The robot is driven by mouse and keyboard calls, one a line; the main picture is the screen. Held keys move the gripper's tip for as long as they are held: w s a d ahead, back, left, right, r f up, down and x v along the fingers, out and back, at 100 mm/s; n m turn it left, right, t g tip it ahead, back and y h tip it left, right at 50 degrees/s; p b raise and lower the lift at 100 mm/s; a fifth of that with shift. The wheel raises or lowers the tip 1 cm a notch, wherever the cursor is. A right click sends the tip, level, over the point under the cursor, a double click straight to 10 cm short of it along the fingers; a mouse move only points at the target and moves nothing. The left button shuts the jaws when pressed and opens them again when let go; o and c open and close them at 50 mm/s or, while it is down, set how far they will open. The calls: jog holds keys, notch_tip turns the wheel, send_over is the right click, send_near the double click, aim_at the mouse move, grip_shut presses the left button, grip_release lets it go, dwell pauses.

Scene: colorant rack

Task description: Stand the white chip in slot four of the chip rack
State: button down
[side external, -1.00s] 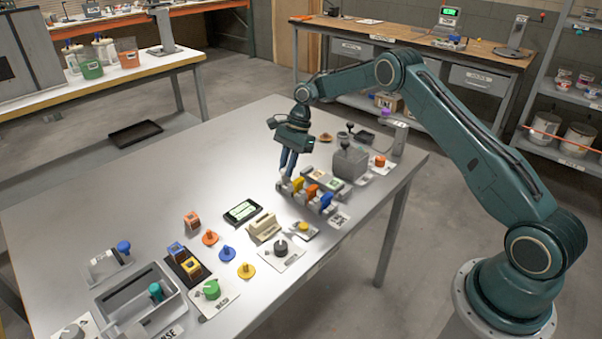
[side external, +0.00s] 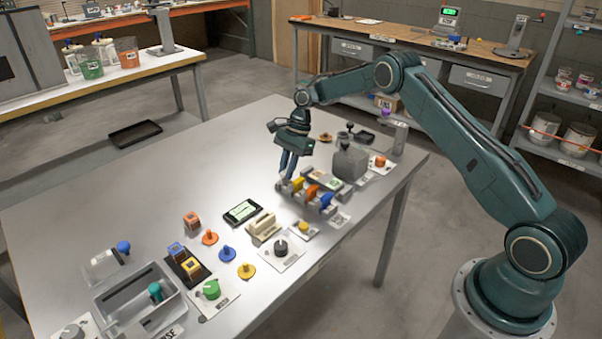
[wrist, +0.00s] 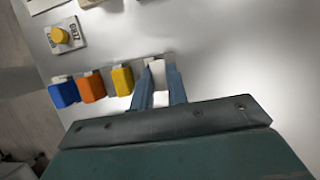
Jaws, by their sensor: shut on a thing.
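My gripper (side external: 284,178) is at the far-left end of the chip rack (side external: 303,199) in the side view. In the wrist view my gripper (wrist: 158,88) has its two fingers shut on the white chip (wrist: 157,74), which shows between the fingertips. A yellow chip (wrist: 122,80), an orange chip (wrist: 93,86) and a blue chip (wrist: 64,92) stand in a row beside it. They also show in the side view as yellow (side external: 297,184), orange (side external: 311,191) and blue (side external: 326,201). The fingers hide how deep the white chip sits in its slot.
A plate with a yellow knob (side external: 304,227) lies in front of the rack. A grey block (side external: 350,164) and a plate with an orange knob (side external: 380,162) stand behind it. The table's far-left area is clear.

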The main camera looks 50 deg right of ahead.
jog(key=c, duration=1)
grip_release()
jog(key=shift+r, duration=0.2)
jog(key=shift+r, duration=3.35)
